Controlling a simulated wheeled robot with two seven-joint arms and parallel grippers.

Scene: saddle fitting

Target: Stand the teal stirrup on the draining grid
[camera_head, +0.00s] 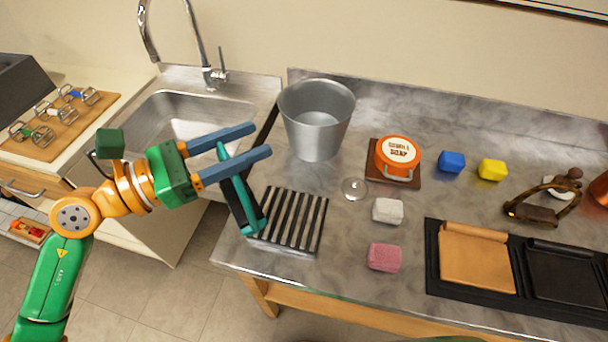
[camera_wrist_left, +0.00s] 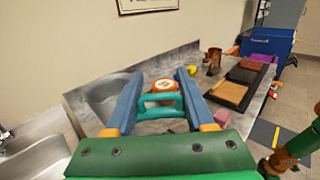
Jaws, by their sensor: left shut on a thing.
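My left gripper (camera_head: 260,140) comes in from the left and is shut on the teal stirrup (camera_head: 243,205), which hangs tilted below the fingers. The stirrup's lower end is over or beside the left part of the draining grid (camera_head: 292,222); I cannot tell whether they touch. The grid has dark bars and stands at the counter's front left. In the left wrist view the teal stirrup (camera_wrist_left: 160,106) shows as a loop between the two blue fingers. The grid is not clearly seen there. My right gripper is not in view.
A metal bucket (camera_head: 316,120) stands behind the grid, with the sink (camera_head: 190,125) to the left. Right of the grid are a soap tin (camera_head: 397,155), a white block (camera_head: 388,210) and a pink block (camera_head: 384,257). A black tray (camera_head: 432,270) lies farther right.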

